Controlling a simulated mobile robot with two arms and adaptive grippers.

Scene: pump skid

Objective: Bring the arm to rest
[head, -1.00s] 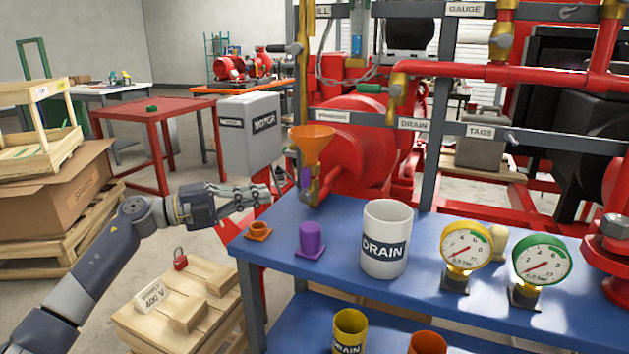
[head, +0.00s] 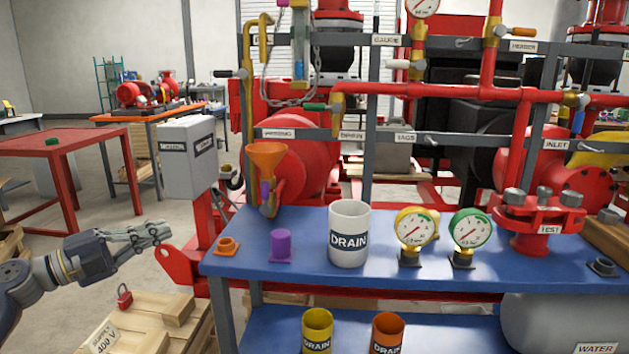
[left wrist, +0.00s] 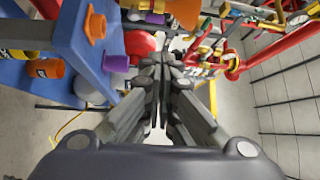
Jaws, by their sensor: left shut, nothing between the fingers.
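My left gripper (head: 158,232) is shut and empty, in the air at the lower left of the head view. It is left of the blue bench (head: 300,222) and apart from it. The left wrist view shows its fingers (left wrist: 162,75) together with nothing between them. My right gripper is not in view.
On the bench stand an orange fitting (head: 228,246), a purple plug (head: 281,244), a white DRAIN mug (head: 349,222) and two gauges. A grey MOTION box (head: 187,157) on a red post stands behind my gripper. A red padlock (head: 124,297) rests below on wooden pallets.

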